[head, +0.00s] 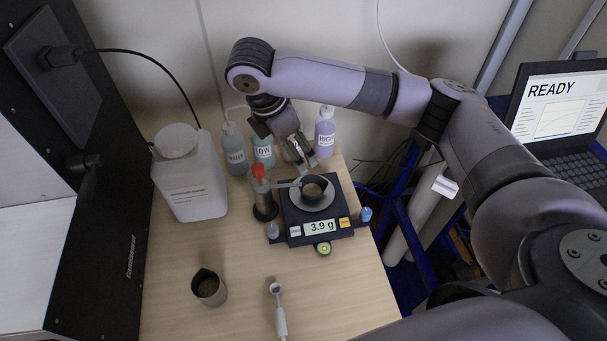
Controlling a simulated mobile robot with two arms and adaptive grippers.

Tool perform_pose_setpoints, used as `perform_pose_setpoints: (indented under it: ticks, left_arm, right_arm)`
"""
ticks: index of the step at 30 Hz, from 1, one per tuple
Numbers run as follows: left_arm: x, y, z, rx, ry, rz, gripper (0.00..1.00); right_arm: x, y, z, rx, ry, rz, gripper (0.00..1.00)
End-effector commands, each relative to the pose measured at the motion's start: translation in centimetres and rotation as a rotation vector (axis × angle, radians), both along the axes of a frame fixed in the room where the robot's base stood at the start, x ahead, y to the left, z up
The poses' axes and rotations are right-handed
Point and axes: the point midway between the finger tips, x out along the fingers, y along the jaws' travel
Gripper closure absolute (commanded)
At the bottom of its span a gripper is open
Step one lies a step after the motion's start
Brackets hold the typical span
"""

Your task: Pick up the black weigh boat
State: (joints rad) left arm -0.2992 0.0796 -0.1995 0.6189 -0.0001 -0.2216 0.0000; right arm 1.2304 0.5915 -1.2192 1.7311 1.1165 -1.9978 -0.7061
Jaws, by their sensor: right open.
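The black weigh boat (326,188) sits on the round pan of the balance (291,213), with brown soil in it. The balance display reads 3.9 g. My right gripper (303,167) is open, just behind the weigh boat, and points down towards it. It looks apart from the boat, but the exact gap is hard to tell. My left gripper is out of view.
A red-topped holder (264,205) stands left of the balance. Wash bottles, including a lilac one (325,132), and a white jug (190,185) stand behind. A dark cup of soil (209,288) and a white-handled tool (280,318) are in front. A laptop (556,105) reads READY.

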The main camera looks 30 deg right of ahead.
Motion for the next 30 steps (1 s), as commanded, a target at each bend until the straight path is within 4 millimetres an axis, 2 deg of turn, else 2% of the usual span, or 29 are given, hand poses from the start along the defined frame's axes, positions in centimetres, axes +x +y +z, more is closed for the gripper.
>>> perform_pose_setpoints:
  ticks: [5, 15, 25, 30]
  left_arm:
    - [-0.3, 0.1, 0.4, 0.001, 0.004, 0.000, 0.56]
    - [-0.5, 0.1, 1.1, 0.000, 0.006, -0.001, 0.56]
    - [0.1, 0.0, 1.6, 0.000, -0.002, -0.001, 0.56]
    - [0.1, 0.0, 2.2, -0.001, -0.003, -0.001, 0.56]
  right_arm:
    - [0.0, -0.9, -2.8, -0.003, 0.005, -0.003, 0.23]
    - [0.3, -3.0, -9.5, -0.002, 0.003, -0.002, 0.23]
    - [0.4, -3.8, -12.2, -0.004, 0.003, -0.001, 0.23]
    - [0.6, -4.5, -14.7, -0.002, 0.003, -0.002, 0.23]
